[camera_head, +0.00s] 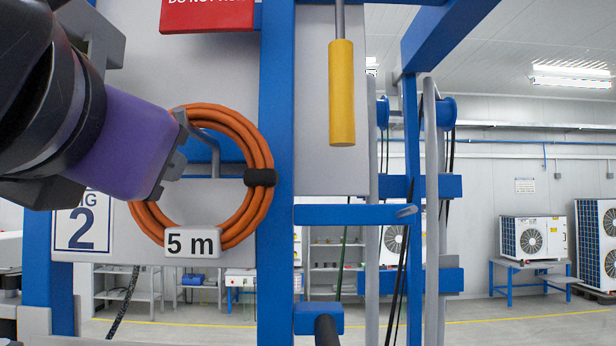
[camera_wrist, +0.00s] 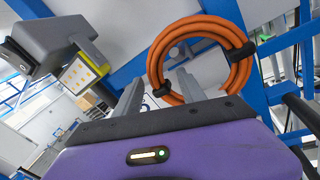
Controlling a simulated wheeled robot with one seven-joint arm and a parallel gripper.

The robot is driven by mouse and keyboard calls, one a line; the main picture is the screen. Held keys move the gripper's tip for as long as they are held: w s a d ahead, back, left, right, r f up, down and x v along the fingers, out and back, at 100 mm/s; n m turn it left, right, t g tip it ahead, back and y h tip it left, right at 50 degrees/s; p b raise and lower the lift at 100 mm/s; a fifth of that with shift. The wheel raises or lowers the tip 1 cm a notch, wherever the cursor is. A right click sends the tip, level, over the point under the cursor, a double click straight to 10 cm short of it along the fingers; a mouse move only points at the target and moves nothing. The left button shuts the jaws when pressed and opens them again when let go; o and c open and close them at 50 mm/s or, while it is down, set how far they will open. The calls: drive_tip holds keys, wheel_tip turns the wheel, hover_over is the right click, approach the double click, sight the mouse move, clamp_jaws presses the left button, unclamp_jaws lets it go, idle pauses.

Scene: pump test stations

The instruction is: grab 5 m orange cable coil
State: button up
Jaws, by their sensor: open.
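A blue post (camera_head: 277,210) stands right of the coil. A yellow cylinder (camera_head: 342,92) hangs from a rod further right. A blue bar (camera_head: 350,214) juts out below it. A red sign (camera_head: 207,14) is above the coil. A grey box (camera_wrist: 60,38) with a yellow-edged panel shows in the wrist view.

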drive_tip(key=p+x, duration=0.1)
drive_tip(key=x, duration=0.2)
drive_tip(key=shift+w+a, duration=0.2)
drive_tip(key=shift+w, duration=0.05)
drive_tip(key=shift+c, duration=0.5)
clamp_jaws()
drive_tip(key=shift+r, duration=0.15)
idle(0.6)
